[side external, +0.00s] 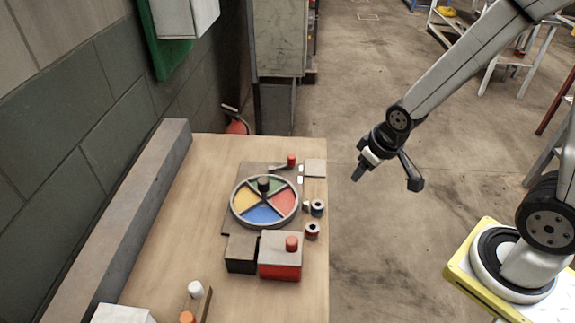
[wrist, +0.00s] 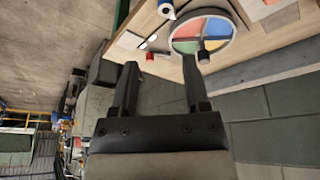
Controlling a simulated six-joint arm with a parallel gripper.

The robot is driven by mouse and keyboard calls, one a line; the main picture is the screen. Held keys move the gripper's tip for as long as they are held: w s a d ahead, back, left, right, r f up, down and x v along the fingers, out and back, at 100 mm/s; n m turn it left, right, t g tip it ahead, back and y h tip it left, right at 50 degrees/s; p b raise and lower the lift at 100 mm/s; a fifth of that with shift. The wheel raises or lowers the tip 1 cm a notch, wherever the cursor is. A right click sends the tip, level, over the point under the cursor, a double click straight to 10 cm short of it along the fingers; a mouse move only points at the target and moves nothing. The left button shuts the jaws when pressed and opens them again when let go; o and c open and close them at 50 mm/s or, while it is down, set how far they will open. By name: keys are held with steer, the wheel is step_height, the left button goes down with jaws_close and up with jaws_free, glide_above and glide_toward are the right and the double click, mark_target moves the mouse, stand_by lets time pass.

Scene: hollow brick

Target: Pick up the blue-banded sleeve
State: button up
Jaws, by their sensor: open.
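The blue-banded sleeve (side external: 318,207) is a small ring-like piece with a pale top and a blue band. It stands near the right edge of the wooden table, right of the coloured wheel (side external: 236,212). In the wrist view the sleeve (wrist: 166,10) shows at the top edge, partly cut off. A second sleeve (side external: 312,231) with a reddish-brown band stands just in front of it. My gripper (side external: 386,180) is open and empty, in the air beyond the table's right edge, above and right of the sleeve. Its fingers (wrist: 160,62) are spread apart in the wrist view.
A red-and-grey box (side external: 280,268) with a red knob and a dark open box (side external: 241,265) stand in front of the wheel. A red peg (side external: 291,160) stands behind it. A long grey beam (side external: 150,210) lines the table's left side. The air around my gripper is clear.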

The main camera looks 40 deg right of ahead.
steer(key=w+d+f+n+t, duration=0.1)
steer(key=w+d+f+t, duration=0.1)
steer(key=w+f, duration=0.4)
steer(key=n+t+y, duration=0.2)
steer(key=t, duration=0.2)
glide_above(321, 208)
steer(key=s+d, duration=0.2)
steer(key=d, duration=0.1)
step_height(321, 208, down, 10)
steer(key=f+t, duration=0.1)
steer(key=s+f+y, duration=0.1)
steer(key=a+f+t, duration=0.1)
steer(key=f, duration=0.1)
steer(key=shift+s+t+y, duration=0.3)
steer(key=shift+s+a+f+t, duration=0.15)
steer(key=shift+s+f+t, duration=0.25)
steer(key=shift+f, duration=0.05)
steer(key=shift+x, duration=1.3)
steer(key=shift+w, duration=0.15)
steer(key=shift+x, duration=2.5)
